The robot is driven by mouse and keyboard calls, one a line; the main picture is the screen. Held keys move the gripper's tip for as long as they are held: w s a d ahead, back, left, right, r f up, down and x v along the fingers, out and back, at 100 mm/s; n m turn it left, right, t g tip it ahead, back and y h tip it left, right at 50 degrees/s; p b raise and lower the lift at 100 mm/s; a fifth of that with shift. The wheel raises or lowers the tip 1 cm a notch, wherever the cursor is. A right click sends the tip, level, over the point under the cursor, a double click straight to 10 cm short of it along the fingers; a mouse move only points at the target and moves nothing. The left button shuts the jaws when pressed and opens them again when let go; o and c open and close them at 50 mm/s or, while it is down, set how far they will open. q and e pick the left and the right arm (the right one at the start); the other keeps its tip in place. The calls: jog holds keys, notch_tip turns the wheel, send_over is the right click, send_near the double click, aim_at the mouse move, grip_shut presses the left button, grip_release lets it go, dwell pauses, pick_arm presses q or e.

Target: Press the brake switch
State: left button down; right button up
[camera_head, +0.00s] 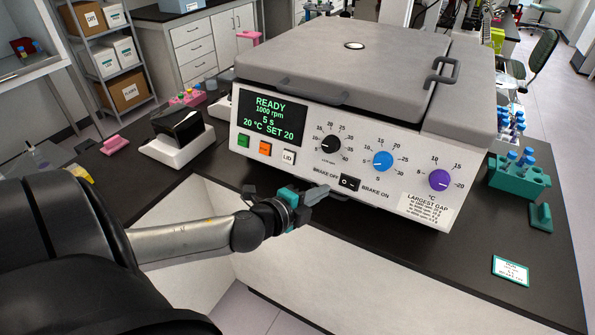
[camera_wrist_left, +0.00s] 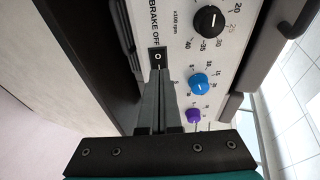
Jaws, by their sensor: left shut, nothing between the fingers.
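The brake switch (camera_head: 349,184) is a small black rocker on the white front panel of the centrifuge (camera_head: 290,165), between the labels BRAKE OFF and BRAKE ON. My left gripper (camera_head: 318,193) is shut and empty, with its fingertips just left of the switch in the head view. In the left wrist view the switch (camera_wrist_left: 157,57) shows right beyond the tips of the closed fingers (camera_wrist_left: 158,75), which hide part of it. I cannot tell whether the tips touch it. My right gripper is not in view.
Black, blue (camera_head: 383,160) and purple (camera_head: 438,180) knobs sit on the panel, with green, orange and LID buttons at its left. The lid is closed. A teal tube rack (camera_head: 520,175) stands at right. A white-based device (camera_head: 178,140) stands at left on the black bench.

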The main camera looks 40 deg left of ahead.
pick_arm(q)
jog(key=v, duration=0.7)
pick_arm(e)
jog(key=shift+w+r, duration=0.1)
jog(key=shift+w, duration=0.5)
jog(key=shift+w, duration=0.15)
